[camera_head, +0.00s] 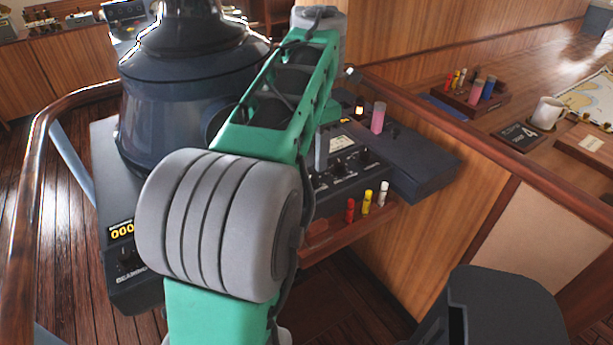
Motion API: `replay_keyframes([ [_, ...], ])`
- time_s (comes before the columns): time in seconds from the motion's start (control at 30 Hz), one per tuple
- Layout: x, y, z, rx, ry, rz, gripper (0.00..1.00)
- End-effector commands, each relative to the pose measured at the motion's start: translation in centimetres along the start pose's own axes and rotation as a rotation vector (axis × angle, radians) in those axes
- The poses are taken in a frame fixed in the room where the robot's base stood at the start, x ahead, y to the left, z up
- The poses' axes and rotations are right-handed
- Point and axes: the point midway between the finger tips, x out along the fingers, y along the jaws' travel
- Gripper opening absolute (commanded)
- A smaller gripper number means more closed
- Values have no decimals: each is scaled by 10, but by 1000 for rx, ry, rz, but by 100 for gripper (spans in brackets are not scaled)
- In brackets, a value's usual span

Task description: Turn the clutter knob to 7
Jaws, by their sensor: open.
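A black console panel (345,180) shows just right of my arm, with several small black knobs in a row. One knob (364,155) is in clear view and another knob (340,166) sits to its left. Their labels and dials are too small to read, so I cannot tell which is the clutter knob or where it points. My gripper (322,165) is partly hidden behind my green arm link. A grey finger points down over the left part of the knob row. The gripper is open, and no held thing shows. I cannot tell whether it touches a knob.
A dark radar hood (190,85) stands left of my arm. A wooden handrail (465,125) runs along the right. Red, yellow and white markers (367,202) stand on a ledge below the panel. A pink cylinder (378,118) stands behind it. A black chair (500,310) is at lower right.

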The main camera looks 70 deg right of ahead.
Motion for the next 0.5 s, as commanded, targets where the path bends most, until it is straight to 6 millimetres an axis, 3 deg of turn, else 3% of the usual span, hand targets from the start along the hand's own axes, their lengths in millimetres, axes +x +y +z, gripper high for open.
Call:
replay_keyframes([
  [0.03, 21, 1, -1, -3, 1, 0, 48],
  [0.2, 48, 1, -2, -2, 0, 1, 48],
  [0.5, 54, 1, 0, 2, 0, 1, 48],
])
